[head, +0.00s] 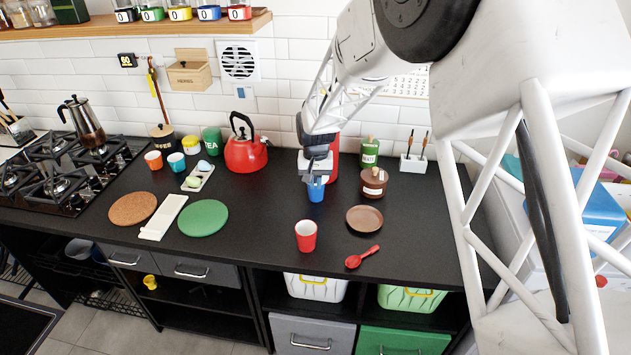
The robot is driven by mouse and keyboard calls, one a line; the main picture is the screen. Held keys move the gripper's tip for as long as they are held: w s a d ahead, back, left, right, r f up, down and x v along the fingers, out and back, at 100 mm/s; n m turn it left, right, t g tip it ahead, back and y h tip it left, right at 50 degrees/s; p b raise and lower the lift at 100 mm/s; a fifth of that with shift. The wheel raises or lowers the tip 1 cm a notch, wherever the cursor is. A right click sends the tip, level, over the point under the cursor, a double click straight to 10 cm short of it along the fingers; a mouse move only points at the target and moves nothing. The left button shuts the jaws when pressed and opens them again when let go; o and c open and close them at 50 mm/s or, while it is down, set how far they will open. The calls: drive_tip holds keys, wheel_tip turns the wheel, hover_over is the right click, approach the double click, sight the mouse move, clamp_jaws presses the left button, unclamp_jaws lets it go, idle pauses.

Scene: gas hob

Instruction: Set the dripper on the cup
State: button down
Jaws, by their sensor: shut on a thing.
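My gripper (316,179) points down over the middle of the black counter, behind the red cup. It is shut on a small blue tapered piece (316,192), which looks like a cup or the dripper; I cannot tell which. I cannot tell whether this piece touches the counter. The red cup (306,236) stands upright and apart from it, nearer the counter's front edge. No other thing that is clearly a dripper shows.
A red spoon (363,257) lies right of the red cup. A brown round plate (364,220) and a brown lidded pot (374,183) are to the right. A red object (335,160) stands partly hidden behind my gripper. A green mat (204,218) lies left; counter between is clear.

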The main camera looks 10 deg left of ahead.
drive_tip(key=shift+f, duration=0.35)
idle(0.5)
drive_tip(key=c, duration=1.1)
unclamp_jaws()
drive_tip(key=shift+c, duration=0.2)
drive_tip(key=shift+w+r, duration=0.15)
drive_tip(key=shift+r, duration=3.75)
